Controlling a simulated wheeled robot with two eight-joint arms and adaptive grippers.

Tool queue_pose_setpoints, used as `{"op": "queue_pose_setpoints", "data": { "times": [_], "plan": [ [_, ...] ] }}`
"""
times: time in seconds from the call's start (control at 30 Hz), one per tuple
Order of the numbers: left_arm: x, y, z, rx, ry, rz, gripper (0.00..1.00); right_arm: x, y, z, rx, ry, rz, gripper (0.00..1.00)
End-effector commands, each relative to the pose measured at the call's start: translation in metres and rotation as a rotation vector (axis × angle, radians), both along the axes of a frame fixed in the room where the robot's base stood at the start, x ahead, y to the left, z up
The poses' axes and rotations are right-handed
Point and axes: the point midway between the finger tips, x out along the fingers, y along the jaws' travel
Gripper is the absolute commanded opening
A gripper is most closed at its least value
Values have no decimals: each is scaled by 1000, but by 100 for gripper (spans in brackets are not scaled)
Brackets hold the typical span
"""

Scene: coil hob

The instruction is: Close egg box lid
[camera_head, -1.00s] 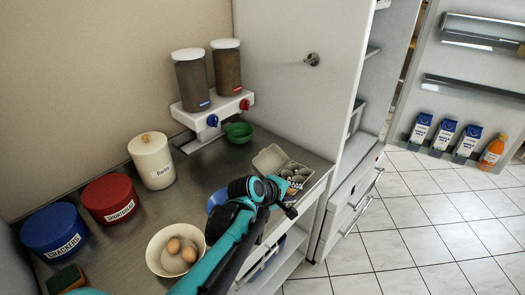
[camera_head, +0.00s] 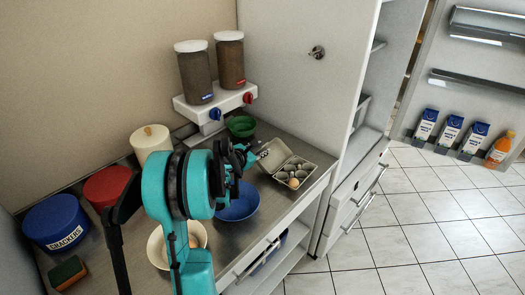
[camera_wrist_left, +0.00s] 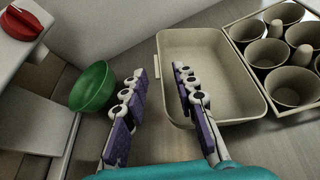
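The grey egg box (camera_head: 296,171) stands open on the counter near its right end, with a brown egg (camera_head: 293,183) in a front cup. Its lid (camera_head: 271,154) is hinged back to the left. In the wrist view the hollow lid (camera_wrist_left: 225,75) lies beside the cup tray (camera_wrist_left: 285,62). My left gripper (camera_head: 250,157) is at the lid's left side. In the wrist view its fingers (camera_wrist_left: 160,75) are apart, with the lid's left edge showing between them and the right finger overlapping the lid. Contact cannot be told. My right gripper is not in view.
A green bowl (camera_wrist_left: 93,88) sits close left of the gripper, under the dispenser stand (camera_head: 190,112). A blue bowl (camera_head: 238,206) is in front of the egg box. A cream bowl with eggs (camera_head: 199,238) is partly hidden by my arm. The fridge side wall (camera_head: 300,80) rises behind.

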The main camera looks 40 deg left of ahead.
Motion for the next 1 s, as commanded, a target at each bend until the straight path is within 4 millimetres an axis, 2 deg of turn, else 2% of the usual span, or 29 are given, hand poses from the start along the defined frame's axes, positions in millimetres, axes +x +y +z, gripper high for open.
{"op": "queue_pose_setpoints", "data": {
  "times": [0.13, 0.43, 0.53, 0.57, 1.0],
  "plan": [
    [12, 1, -5, 1, 0, 0, 28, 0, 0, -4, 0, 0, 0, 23],
    [15, 1, -5, 2, 1, 0, 28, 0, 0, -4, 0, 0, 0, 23],
    [15, 1, -5, 2, 1, 0, 2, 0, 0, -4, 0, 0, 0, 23],
    [15, 1, -5, 2, 1, 0, 0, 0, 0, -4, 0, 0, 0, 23],
    [15, -1, -1, 40, 1, -1, 0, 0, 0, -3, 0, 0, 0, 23]
  ]
}}
